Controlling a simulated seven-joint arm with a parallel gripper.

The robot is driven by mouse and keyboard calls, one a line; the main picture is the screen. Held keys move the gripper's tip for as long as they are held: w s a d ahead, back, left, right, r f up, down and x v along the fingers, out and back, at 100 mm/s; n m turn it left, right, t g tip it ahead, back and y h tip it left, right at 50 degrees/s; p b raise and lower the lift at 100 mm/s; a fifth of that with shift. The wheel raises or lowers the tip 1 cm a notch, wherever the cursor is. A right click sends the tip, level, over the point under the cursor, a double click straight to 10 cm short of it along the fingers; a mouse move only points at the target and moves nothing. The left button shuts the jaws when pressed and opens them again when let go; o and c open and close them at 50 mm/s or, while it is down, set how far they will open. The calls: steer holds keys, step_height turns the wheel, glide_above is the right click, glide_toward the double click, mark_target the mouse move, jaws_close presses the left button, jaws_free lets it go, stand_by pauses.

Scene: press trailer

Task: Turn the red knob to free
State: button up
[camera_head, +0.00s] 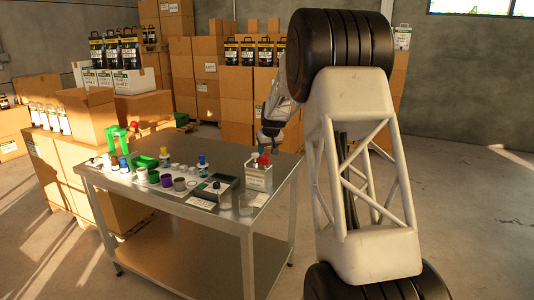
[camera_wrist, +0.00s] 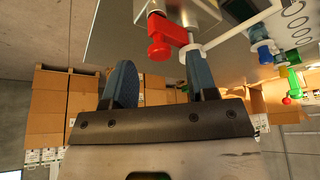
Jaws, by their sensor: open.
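The red knob (camera_head: 264,158) stands on top of a small white box (camera_head: 258,179) at the table's right end. In the wrist view the red knob (camera_wrist: 160,42) shows as a red cylinder with a short red arm, beside a white rod fitting (camera_wrist: 192,46). My gripper (camera_head: 268,141) is just above and behind the knob in the head view. In the wrist view my gripper (camera_wrist: 160,60) is open, with its blue fingers apart and nothing clearly held. The knob shows between and just beyond the fingertips; the right finger overlaps the fitting, and contact cannot be told.
The metal table (camera_head: 225,225) holds several caps and bottles, a green fixture (camera_head: 117,140) and a dark box with a black knob (camera_head: 215,187). Stacked cardboard boxes (camera_head: 235,82) stand behind. The floor at right is clear.

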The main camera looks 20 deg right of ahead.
steer(key=shift+x, duration=0.95)
steer(key=c, duration=0.9)
